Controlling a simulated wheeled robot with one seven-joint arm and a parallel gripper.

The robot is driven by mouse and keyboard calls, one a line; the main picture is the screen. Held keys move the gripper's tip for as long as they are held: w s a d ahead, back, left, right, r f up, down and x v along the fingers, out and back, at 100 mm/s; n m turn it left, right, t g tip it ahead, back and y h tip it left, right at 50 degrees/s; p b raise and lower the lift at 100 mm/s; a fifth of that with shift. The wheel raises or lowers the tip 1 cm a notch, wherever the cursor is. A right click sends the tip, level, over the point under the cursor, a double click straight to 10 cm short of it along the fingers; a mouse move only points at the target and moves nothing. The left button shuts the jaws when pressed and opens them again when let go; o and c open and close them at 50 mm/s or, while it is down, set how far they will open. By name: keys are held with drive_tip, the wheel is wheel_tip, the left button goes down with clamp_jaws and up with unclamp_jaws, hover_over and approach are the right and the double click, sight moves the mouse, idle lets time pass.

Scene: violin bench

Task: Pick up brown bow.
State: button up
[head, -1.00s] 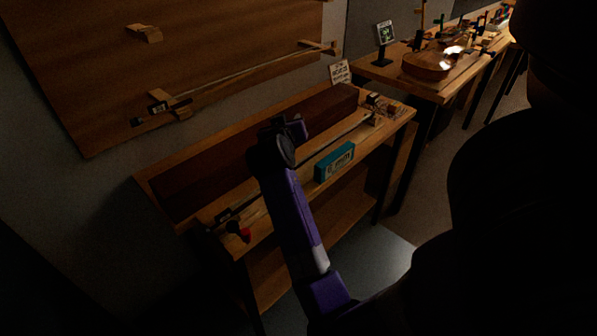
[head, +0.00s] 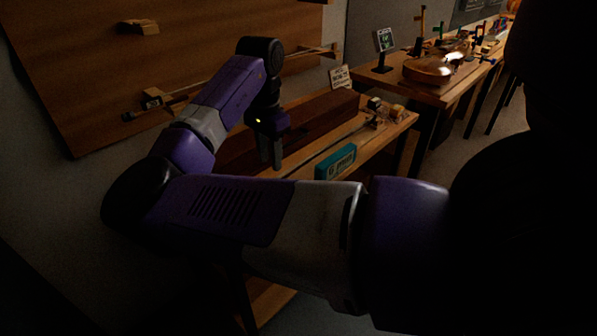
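A bow (head: 335,143) lies along the wooden bench, its right part showing between my gripper and the small parts at the bench's right end. Its left part is hidden behind my arm. A second bow (head: 215,83) hangs on wooden holders on the wall board, partly hidden by my arm. In this dim light I cannot tell which bow is the brown one. My gripper (head: 270,163) points down over the bench, near the bench bow's line. Its two fingers show a narrow gap and nothing is seen between them. I cannot tell how high it is above the bow.
A long dark red-brown block (head: 325,112) runs along the back. A small sign (head: 340,77) stands at the back right. Another bench with a violin (head: 428,69) stands farther right.

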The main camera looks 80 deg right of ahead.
drive_tip(key=shift+w+a+f, duration=0.15)
drive_tip(key=shift+f, duration=0.35)
drive_tip(key=f, duration=0.6)
drive_tip(key=shift+s+d+f, duration=0.2)
drive_tip(key=shift+s+f, duration=0.15)
clamp_jaws()
